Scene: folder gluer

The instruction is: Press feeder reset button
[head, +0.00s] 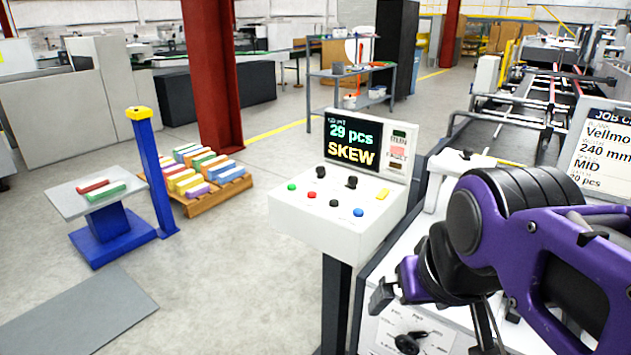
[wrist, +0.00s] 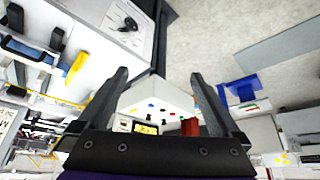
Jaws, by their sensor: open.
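A white control console (head: 335,222) stands on a dark post, with a green button (head: 292,187), a red button (head: 311,195), a blue button (head: 358,212), a yellow piece (head: 383,194) and several black knobs on its sloped top. I cannot read which button is the feeder reset. Its screen (head: 352,138) reads "29 pcs SKEW". My gripper (wrist: 159,75) is open and empty; in the head view it is right of the console and lower than its top. In the wrist view the console (wrist: 158,97) shows upside down between the fingers, apart from them.
A white machine panel with a black knob (head: 408,343) lies below my gripper. A blue post with a yellow top (head: 150,160), a blue stand and a pallet of colored stacks (head: 205,205) are at left.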

